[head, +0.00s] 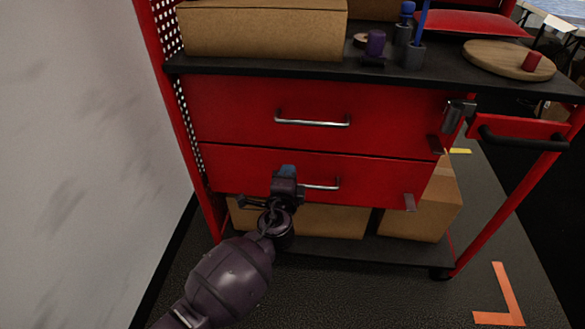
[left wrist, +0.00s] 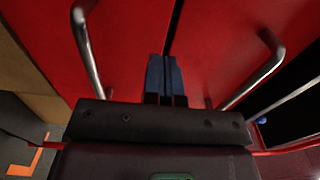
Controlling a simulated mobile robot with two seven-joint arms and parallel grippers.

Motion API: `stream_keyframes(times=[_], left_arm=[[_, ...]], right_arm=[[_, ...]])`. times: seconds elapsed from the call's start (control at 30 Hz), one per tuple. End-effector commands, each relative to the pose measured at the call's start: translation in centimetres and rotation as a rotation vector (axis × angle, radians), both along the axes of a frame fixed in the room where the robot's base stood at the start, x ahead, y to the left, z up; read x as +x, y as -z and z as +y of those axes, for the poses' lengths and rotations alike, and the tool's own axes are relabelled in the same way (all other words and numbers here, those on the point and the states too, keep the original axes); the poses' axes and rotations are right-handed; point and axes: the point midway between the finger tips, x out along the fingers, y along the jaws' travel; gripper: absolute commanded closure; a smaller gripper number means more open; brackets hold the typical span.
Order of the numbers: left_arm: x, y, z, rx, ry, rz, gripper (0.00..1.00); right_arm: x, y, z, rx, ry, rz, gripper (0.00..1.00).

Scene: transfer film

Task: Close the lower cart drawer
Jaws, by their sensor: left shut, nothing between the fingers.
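The lower cart drawer (head: 370,170) is red with a silver bar handle (head: 322,185). Its front looks nearly in line with the upper drawer (head: 390,115); I cannot tell whether a small gap is left. My left gripper (head: 286,172) is shut and empty, its blue fingertips at the lower drawer's front, left of the handle's middle. In the left wrist view the shut fingers (left wrist: 164,78) point at the red drawer fronts near the dark seam, between the two silver handles (left wrist: 258,70). Whether the tips touch is unclear. My right gripper does not show.
The cart's black top (head: 300,70) holds a cardboard box (head: 262,30), small dark items and a round wooden board (head: 505,60). Cardboard boxes (head: 425,210) stand on the bottom shelf. A grey wall (head: 70,150) is close on the left. Orange tape (head: 505,300) marks the floor at right.

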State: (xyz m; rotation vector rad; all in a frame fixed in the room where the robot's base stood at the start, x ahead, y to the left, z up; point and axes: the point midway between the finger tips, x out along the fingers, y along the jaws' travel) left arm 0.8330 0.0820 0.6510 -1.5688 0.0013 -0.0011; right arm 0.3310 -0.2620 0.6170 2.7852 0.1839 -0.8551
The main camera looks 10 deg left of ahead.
Motion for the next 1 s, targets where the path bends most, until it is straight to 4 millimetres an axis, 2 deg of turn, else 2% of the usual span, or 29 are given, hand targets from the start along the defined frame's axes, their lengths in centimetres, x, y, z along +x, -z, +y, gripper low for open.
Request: stream_keyframes(times=[0.03,0.3,0.5,0.7,1.0], left_arm=[[-1.0,-0.4,-0.1,-0.002,0.001,-0.003,1.00],[-5.6,-0.2,-0.1,-0.001,0.001,-0.002,1.00],[-8.1,-0.1,-0.1,-0.001,0.002,0.001,1.00],[-9.1,0.0,-0.1,-0.001,0.001,0.001,1.00],[-9.2,0.1,-0.2,-0.001,0.002,0.002,1.00]], right_arm=[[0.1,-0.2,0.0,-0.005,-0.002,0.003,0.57],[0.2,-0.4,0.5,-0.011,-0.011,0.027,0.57],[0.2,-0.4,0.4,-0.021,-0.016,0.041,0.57],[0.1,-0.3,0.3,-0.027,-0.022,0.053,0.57],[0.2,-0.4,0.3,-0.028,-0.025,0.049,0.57]])
